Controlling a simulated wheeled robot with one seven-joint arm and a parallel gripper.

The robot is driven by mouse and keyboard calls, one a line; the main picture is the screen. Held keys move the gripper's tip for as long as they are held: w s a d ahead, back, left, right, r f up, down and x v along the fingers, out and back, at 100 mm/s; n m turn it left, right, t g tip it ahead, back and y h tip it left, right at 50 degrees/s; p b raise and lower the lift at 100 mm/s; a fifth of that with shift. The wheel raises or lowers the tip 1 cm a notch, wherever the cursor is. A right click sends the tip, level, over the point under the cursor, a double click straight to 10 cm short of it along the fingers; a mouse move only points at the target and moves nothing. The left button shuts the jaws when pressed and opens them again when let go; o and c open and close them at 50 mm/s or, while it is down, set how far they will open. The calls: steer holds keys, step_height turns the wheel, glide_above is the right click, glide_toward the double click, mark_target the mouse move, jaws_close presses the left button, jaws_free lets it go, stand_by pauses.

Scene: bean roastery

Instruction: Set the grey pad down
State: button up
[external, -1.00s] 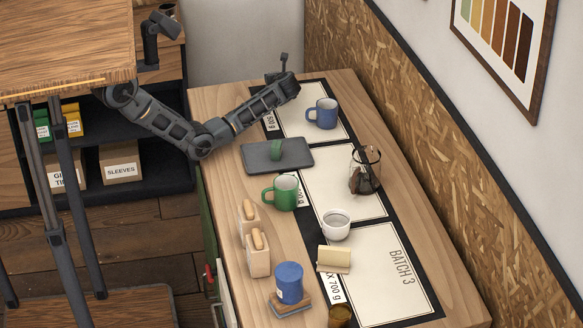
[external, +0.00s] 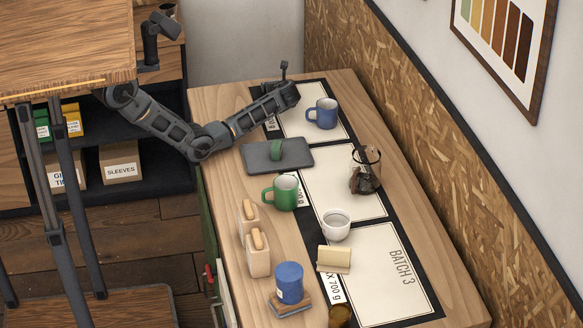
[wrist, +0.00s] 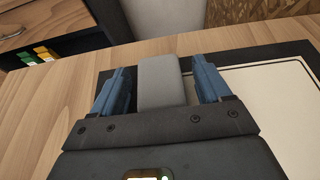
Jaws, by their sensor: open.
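The grey pad (wrist: 162,82) shows in the wrist view as a light grey block with rounded corners, between the two blue fingers of my gripper (wrist: 163,88). The fingers are open, with a narrow gap on each side of the pad. The pad is above or on the counter beside the far dark-bordered card; I cannot tell whether it touches the surface. In the external view my gripper is at the far end of the counter, and my wrist hides the fingers and the pad.
The blue mug (external: 322,114) stands right of my wrist on the far card. A dark tray (external: 256,158) with a green-handled item lies nearer, beside my forearm.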

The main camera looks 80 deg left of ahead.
steer(key=shift+r, duration=0.2)
steer(key=shift+d+r+p, duration=0.2)
steer(key=shift+d+p, duration=0.15)
steer(key=shift+p, duration=0.15)
steer(key=p+v, duration=0.9)
steer(key=shift+d+r, duration=0.2)
steer(key=shift+d, duration=0.15)
steer(key=shift+d+r+p, duration=0.1)
steer(key=shift+d+p, duration=0.25)
steer(key=shift+d, duration=0.35)
